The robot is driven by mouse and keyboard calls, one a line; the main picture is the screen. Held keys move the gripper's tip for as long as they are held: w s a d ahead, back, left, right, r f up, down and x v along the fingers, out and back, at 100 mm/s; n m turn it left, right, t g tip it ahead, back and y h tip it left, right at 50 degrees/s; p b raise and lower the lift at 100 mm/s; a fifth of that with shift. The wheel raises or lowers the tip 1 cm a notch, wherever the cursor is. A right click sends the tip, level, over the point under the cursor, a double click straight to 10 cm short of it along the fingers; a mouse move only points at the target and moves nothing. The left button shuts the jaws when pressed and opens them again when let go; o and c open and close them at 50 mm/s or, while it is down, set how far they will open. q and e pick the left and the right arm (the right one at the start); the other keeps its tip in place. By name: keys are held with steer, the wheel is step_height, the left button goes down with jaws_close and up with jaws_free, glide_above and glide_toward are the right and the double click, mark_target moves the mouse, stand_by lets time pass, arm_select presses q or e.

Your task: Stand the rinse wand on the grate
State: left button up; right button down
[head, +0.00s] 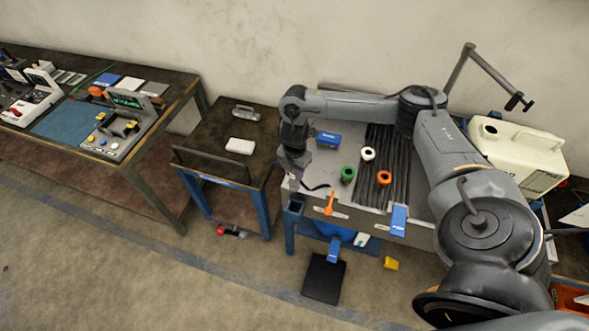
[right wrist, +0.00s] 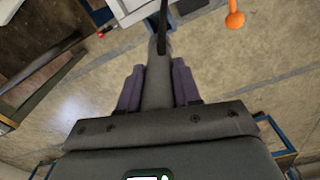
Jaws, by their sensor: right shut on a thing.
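My right gripper (head: 293,182) is at the left front corner of the grey bench in the head view. In the right wrist view its two purple-grey fingers (right wrist: 158,88) are shut on the grey handle of the rinse wand (right wrist: 157,78). A thin black rod or hose (right wrist: 162,28) runs up from the handle. In the head view the wand is mostly hidden by the gripper. The dark ribbed grate (head: 399,153) lies on the bench to the gripper's right, apart from it. My left gripper is not in view.
Green (head: 348,174), white (head: 368,153) and orange (head: 384,177) rings sit on or beside the grate. A blue box (head: 328,140) lies behind, and a cream jug (head: 516,152) stands right. An orange tool (head: 329,204) is at the front edge. A dark cart (head: 215,120) stands left.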

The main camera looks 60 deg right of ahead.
steer(key=d+b, duration=0.3)
steer(key=d, duration=1.4)
steer(key=shift+s+b, duration=0.3)
steer(key=shift+s, duration=0.15)
steer(key=shift+r, duration=0.1)
steer(key=shift+p, duration=0.4)
